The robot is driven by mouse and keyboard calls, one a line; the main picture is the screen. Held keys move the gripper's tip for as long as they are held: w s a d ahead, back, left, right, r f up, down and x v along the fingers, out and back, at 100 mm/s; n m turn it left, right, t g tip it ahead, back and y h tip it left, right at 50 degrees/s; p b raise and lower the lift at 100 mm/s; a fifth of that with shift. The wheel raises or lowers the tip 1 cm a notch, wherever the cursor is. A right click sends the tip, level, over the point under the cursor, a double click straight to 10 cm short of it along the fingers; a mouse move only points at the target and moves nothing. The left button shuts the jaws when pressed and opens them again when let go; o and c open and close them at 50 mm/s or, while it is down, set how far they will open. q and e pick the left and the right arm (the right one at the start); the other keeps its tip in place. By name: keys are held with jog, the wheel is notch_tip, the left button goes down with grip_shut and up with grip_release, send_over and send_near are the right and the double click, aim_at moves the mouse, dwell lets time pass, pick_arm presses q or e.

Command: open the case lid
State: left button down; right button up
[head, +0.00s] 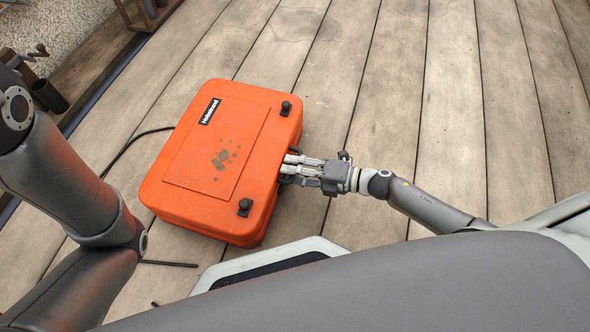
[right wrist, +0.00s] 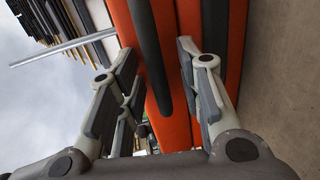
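The orange case (head: 205,160) lies flat on the planks with its lid (head: 185,150) closed. Two dark latches, one at the upper right corner (head: 286,108) and one at the lower right (head: 244,206), sit along its right edge. My right gripper (head: 300,170) is at the middle of that side, its fingers reaching the case's edge. In the right wrist view my right gripper (right wrist: 160,95) has its fingers spread, with the orange case side (right wrist: 188,130) and a dark handle-like bar (right wrist: 150,60) between them; contact is unclear. My left gripper is out of view.
A black cable (head: 140,140) runs from behind the case's left side. A thin dark rod (head: 168,264) lies below the case. Dark metal items (head: 48,95) stand at the upper left beside gravel (head: 50,25). The planks (head: 430,110) to the right are clear.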

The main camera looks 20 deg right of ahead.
grip_shut()
jog(key=shift+r, duration=0.1)
dwell(0.3)
